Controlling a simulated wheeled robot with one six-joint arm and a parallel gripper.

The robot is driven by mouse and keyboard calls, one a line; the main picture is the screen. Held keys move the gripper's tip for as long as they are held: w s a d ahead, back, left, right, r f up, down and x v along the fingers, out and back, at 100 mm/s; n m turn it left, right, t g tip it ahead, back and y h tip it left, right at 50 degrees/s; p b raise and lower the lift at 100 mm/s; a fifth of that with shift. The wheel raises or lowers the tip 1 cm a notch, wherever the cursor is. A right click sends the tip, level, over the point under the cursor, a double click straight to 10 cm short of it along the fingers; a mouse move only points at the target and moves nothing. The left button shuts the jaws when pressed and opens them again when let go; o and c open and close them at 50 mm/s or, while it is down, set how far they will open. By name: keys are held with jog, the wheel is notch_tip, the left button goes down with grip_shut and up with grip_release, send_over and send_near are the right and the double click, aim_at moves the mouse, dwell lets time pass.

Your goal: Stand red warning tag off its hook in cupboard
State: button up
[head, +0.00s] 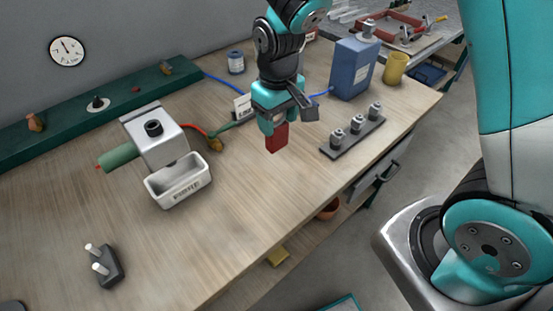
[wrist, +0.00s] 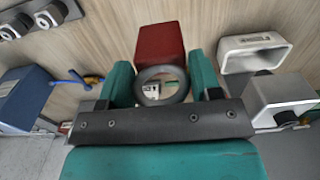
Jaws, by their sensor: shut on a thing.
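The red warning tag (head: 277,138) hangs below my gripper (head: 275,118), above the wooden bench top. In the wrist view the red tag (wrist: 160,45) shows between the two teal fingers of my gripper (wrist: 161,85), with a dark ring at its near end. My gripper is shut on the tag. No hook can be made out. A cupboard is not clearly seen; under the bench there is a grey front with a handle (head: 388,173) and an open shelf space.
A metal box with a green cylinder (head: 118,156) and a white tray (head: 180,190) stand left. A rack with metal fittings (head: 352,140), a blue canister (head: 353,68) and a yellow cup (head: 396,68) stand right. A two-pegged dark block (head: 108,268) is front left. The bench's front middle is clear.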

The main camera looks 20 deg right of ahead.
notch_tip(320, 180, down, 14)
jog(key=shift+r+p, duration=0.15)
jog(key=shift+p, duration=1.1)
jog(key=o, duration=1)
jog(key=shift+c, duration=0.2)
